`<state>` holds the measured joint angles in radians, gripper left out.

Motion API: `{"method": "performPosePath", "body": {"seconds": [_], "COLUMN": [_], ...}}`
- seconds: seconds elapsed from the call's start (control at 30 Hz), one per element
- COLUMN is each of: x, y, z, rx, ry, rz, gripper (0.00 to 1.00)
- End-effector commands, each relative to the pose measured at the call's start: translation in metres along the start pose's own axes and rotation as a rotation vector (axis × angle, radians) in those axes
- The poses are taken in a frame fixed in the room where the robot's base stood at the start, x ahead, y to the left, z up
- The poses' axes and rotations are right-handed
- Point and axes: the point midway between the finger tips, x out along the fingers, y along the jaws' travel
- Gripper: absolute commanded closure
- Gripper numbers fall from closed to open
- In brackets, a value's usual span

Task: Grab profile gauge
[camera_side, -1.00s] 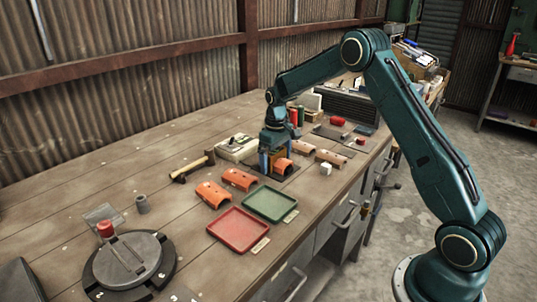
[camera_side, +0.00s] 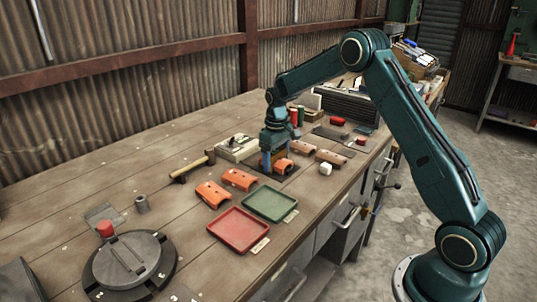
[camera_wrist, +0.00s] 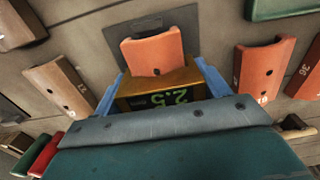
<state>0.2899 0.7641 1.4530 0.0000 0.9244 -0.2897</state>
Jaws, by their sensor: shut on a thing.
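The profile gauge appears to be a yellow-brown block (camera_wrist: 165,88) with green "2.5" marking, seen in the wrist view. My gripper (camera_wrist: 160,84) has its blue fingers on either side of it and is shut on it. An orange curved piece (camera_wrist: 153,53) stands right against the block's far side, over a dark grey plate (camera_wrist: 190,20). In the side view my gripper (camera_side: 272,160) is low over the dark plate, and the gauge is mostly hidden behind the fingers. The orange curved piece (camera_side: 283,165) shows just right of it.
Two orange curved pieces (camera_side: 212,193) (camera_side: 240,179) lie in front. A red tray (camera_side: 239,230) and a green tray (camera_side: 270,204) are nearer.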

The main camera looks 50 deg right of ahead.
Motion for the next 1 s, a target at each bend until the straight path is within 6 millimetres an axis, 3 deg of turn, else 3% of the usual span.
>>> {"method": "performPosePath", "body": {"seconds": [0.27,0.47,1.0], "x": [-0.01,-0.034,-0.146], "y": [0.0,0.0,0.0], "z": [-0.001,-0.001,-0.001], "rx": [0.0,0.0,0.0], "ry": [0.003,0.004,0.006], "rz": [0.001,0.001,0.002], "gripper": [0.56,0.56,0.56]}}
